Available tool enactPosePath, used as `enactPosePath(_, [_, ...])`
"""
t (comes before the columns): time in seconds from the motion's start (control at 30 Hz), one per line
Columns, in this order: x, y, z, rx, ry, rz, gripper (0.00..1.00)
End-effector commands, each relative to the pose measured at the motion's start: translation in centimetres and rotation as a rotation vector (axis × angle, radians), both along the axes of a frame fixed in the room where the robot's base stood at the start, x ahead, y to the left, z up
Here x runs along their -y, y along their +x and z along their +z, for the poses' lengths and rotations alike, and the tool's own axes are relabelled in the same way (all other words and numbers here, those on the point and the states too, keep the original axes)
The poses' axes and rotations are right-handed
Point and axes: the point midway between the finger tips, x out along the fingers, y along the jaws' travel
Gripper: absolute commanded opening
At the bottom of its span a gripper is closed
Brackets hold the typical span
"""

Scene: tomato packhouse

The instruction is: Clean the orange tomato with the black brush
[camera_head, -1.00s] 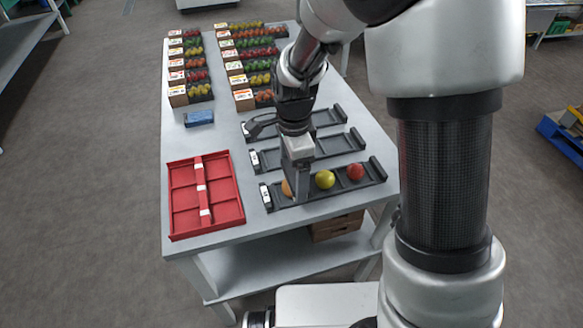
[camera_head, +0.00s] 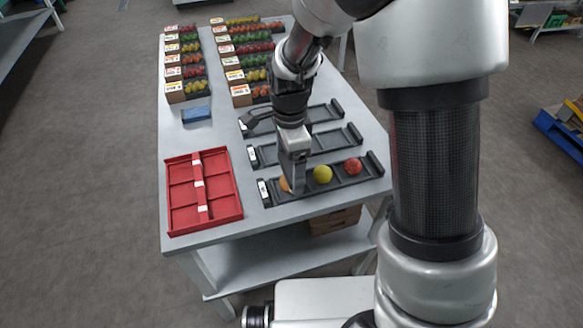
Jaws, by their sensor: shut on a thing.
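The orange tomato (camera_head: 285,184) sits at the left end of the nearest dark rack (camera_head: 340,182), partly hidden by my gripper. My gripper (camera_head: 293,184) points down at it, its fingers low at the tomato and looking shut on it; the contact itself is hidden. I cannot make out a clear black brush. A dark, long shape (camera_head: 256,119) shows left of my wrist by the farthest rack, and I cannot tell whether it is the brush.
A yellow tomato (camera_head: 322,174) and a red tomato (camera_head: 353,166) sit to the right on the same rack. A red divided tray (camera_head: 167,200) is at the left, with a blue block (camera_head: 197,114) behind it. Rows of produce boxes (camera_head: 175,97) fill the table's far end.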

Motion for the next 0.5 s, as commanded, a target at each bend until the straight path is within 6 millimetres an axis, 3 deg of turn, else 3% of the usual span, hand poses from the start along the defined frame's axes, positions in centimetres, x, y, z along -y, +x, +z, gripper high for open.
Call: enactPosePath(0.5, [-0.7, 2.3, 0.0, 0.001, 0.000, 0.000, 0.68])
